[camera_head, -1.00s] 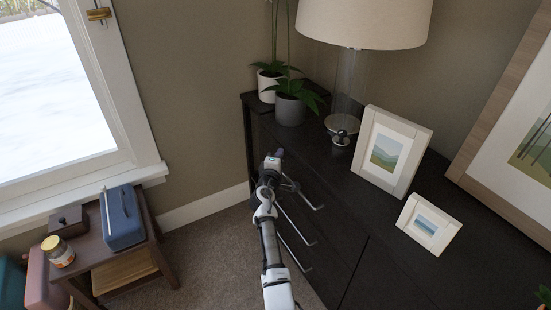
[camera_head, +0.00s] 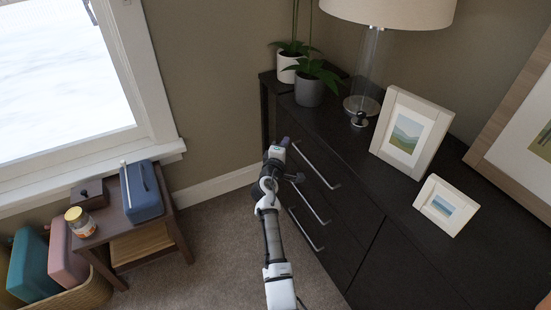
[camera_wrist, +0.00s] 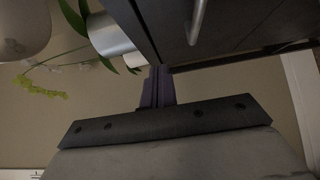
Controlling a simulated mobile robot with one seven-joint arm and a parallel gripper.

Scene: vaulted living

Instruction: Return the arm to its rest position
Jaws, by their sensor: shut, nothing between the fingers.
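My arm reaches up from the bottom of the head view, with my gripper (camera_head: 285,142) at its far end, in front of the dark dresser's (camera_head: 335,211) drawers. In the wrist view the purple-grey fingers of my gripper (camera_wrist: 158,88) are together with nothing between them. The dresser's underside or front edge fills the top of that view, close beyond the fingers. I cannot tell the exact gap between gripper and dresser.
On the dresser stand potted plants (camera_head: 309,91), a glass lamp (camera_head: 370,65) and picture frames (camera_head: 408,133). At left are a small side table (camera_head: 128,228) with a blue radio-like box (camera_head: 142,192) and jar (camera_head: 80,221), and a basket (camera_head: 85,297). Carpet between is clear.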

